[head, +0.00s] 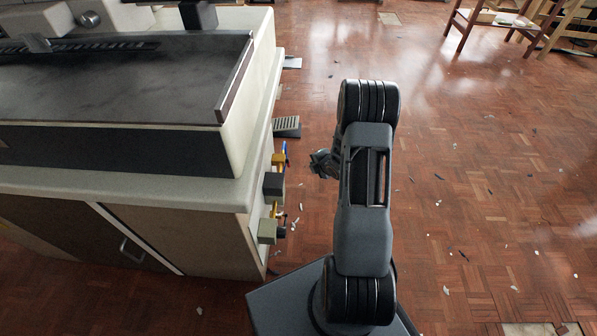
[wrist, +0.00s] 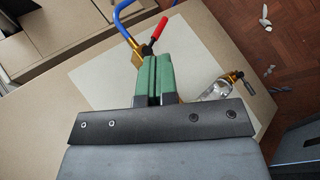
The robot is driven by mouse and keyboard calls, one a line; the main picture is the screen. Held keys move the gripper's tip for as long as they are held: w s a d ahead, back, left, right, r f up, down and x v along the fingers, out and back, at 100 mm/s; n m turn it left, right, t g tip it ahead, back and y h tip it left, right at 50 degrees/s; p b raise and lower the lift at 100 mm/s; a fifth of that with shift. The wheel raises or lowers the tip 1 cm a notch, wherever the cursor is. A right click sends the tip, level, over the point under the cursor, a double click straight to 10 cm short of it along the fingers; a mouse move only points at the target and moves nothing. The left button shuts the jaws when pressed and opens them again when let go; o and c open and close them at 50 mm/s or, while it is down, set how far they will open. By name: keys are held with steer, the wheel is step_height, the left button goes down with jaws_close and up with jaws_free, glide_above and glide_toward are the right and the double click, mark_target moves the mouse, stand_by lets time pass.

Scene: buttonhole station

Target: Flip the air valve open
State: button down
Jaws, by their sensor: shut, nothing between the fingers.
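The air valve is a brass fitting (wrist: 138,50) with a red lever (wrist: 158,31) and a blue hose (wrist: 122,14) in the wrist view. The lever slants up and right from the brass body, at an angle to it. In the head view, the brass fitting (head: 278,159) is small on the station's right side. My gripper (wrist: 157,62), with green finger pads, is shut and empty. In the wrist view its tips appear just below the lever and beside the brass body; contact cannot be told. In the head view, my gripper (head: 322,164) is right of the valve, with a gap between.
The station (head: 180,230) fills the left. Dark and grey-green boxes (head: 268,231) stick out of its side below the valve. A clear bowl with a brass fitting (wrist: 218,90) is right of my fingers. A pedal (head: 287,126) lies behind. Open parquet floor (head: 470,190) is on the right.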

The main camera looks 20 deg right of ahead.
steer(key=s+a+r+m+g+h, duration=0.1)
steer(key=s+a+r+m+g, duration=0.2)
steer(key=r+m, duration=0.45)
steer(key=s+a+r+m+h, duration=0.2)
steer(key=s+a+r+m, duration=0.15)
steer(key=r, duration=0.65)
steer(key=s+a+r+m+g+y, duration=0.1)
steer(key=s+a+r+m+g, duration=0.1)
steer(key=s, duration=0.5)
steer(key=s+a+r+m+g+y, duration=0.1)
steer(key=s+a+r+m, duration=0.4)
steer(key=s+a+m, duration=0.2)
steer(key=shift+s+a+g+y, duration=0.3)
steer(key=shift+s+a+g, duration=0.15)
steer(key=shift+a, duration=0.65)
steer(key=shift+s, duration=0.1)
